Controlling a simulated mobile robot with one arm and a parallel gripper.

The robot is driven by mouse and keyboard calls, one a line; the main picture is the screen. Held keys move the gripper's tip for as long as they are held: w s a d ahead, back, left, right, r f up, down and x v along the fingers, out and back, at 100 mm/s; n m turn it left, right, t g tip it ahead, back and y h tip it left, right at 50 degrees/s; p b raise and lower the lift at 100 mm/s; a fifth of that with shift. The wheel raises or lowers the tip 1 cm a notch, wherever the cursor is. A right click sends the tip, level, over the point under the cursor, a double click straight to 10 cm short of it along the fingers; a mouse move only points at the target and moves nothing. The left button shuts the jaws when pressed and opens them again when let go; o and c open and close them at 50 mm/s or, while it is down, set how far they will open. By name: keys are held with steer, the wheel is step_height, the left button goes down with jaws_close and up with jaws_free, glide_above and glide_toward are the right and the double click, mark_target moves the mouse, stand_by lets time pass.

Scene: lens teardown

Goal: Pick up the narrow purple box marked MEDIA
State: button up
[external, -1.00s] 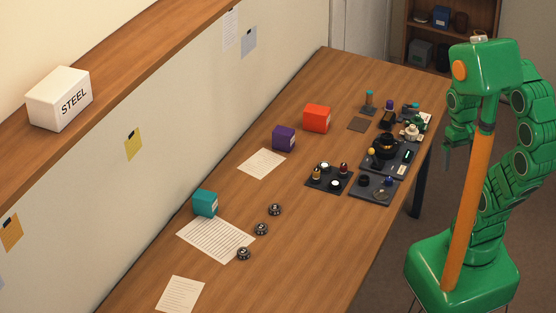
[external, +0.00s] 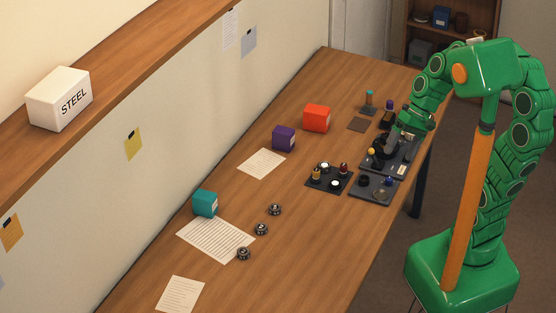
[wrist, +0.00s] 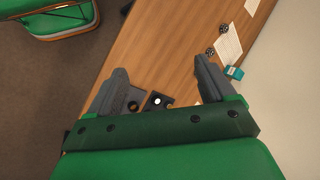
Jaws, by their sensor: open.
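The purple box (external: 283,138) stands on the wooden table near the wall, left of the red-orange box (external: 317,118) in the external view. Its marking is too small to read. It cannot be made out in the wrist view. My gripper (external: 390,146) is above the dark trays at the table's right side, well to the right of the purple box. In the wrist view my gripper (wrist: 155,85) has its two fingers spread wide, with nothing between them.
Black trays with small parts (external: 329,178) lie between my gripper and the front part of the table. A teal box (external: 205,203), paper sheets (external: 262,163) and dark round pieces (external: 261,229) lie further left. A white STEEL box (external: 59,98) sits on the ledge.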

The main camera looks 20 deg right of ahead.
steer(key=w+a+r+m+y, duration=0.2)
steer(key=w+a+r+y, duration=0.15)
steer(key=w+a, duration=0.3)
steer(key=w+a+r+m+y, duration=0.1)
steer(key=w+a+r+y, duration=0.3)
steer(key=a, duration=0.4)
steer(key=m+t+h, duration=0.1)
steer(key=m+t, duration=1)
steer(key=m, duration=1)
glide_above(293, 136)
steer(key=s+a, duration=0.1)
steer(key=s, duration=0.3)
step_height(293, 136, down, 22)
steer(key=d+f+m+h, duration=0.1)
steer(key=f, duration=0.2)
steer(key=d+f+m, duration=0.1)
steer(key=f, duration=0.2)
steer(key=w+d+f+m+h, duration=0.1)
steer(key=f, duration=0.2)
steer(key=shift+w+f+h, duration=0.1)
steer(key=shift+h, duration=0.25)
steer(key=shift+x, duration=1.25)
steer(key=shift+d+f+x, duration=0.15)
steer(key=shift+x, duration=0.7)
steer(key=shift+d+f+x, duration=0.1)
steer(key=shift+f+x, duration=0.05)
steer(key=shift+x, duration=1.65)
steer(key=shift+r, duration=0.1)
steer(key=shift+c, duration=0.2)
